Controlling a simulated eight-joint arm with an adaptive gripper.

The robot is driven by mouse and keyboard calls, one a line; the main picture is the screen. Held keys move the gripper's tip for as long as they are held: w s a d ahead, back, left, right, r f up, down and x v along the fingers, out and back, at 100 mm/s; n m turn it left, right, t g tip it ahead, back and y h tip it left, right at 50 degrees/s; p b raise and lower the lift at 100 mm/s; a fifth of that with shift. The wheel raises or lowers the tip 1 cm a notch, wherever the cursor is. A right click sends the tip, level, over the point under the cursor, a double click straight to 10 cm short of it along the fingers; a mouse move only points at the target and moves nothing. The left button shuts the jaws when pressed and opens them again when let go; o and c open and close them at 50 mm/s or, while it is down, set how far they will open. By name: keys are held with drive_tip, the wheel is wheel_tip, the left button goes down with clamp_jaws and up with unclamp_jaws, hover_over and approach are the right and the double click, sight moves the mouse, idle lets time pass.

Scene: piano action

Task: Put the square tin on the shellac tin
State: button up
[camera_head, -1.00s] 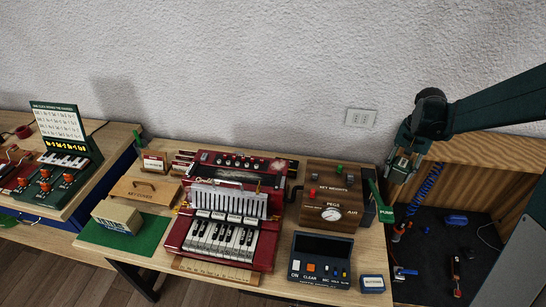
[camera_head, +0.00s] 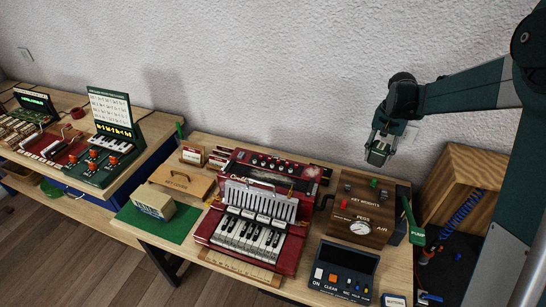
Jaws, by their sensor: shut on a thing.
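My gripper (camera_head: 379,151) hangs in the air above the back of the wooden control box, near the wall. It is shut on a small squarish, pale grey-green thing (camera_head: 378,157), which looks like the square tin. The fingers hide part of it. I cannot pick out a tin marked shellac in this view.
A red accordion (camera_head: 255,215) lies mid-bench beside the wooden control box (camera_head: 365,210). A beige box (camera_head: 153,203) stands on green felt (camera_head: 172,232). A dark panel (camera_head: 342,270) and small blue box (camera_head: 394,300) are in front. Another bench stands left.

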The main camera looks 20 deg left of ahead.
drive_tip(key=a+n+p, duration=0.3)
drive_tip(key=a+p, duration=0.2)
drive_tip(key=a, duration=3.8)
drive_tip(key=shift+s+a+f+p, duration=0.2)
drive_tip(key=shift+s+f+p, duration=0.05)
drive_tip(key=shift+f+p, duration=0.05)
drive_tip(key=shift+f, duration=3.1)
drive_tip(key=shift+f, duration=0.15)
drive_tip(key=shift+f+b, duration=0.3)
drive_tip(key=shift+f, duration=1.45)
drive_tip(key=shift+f, duration=0.15)
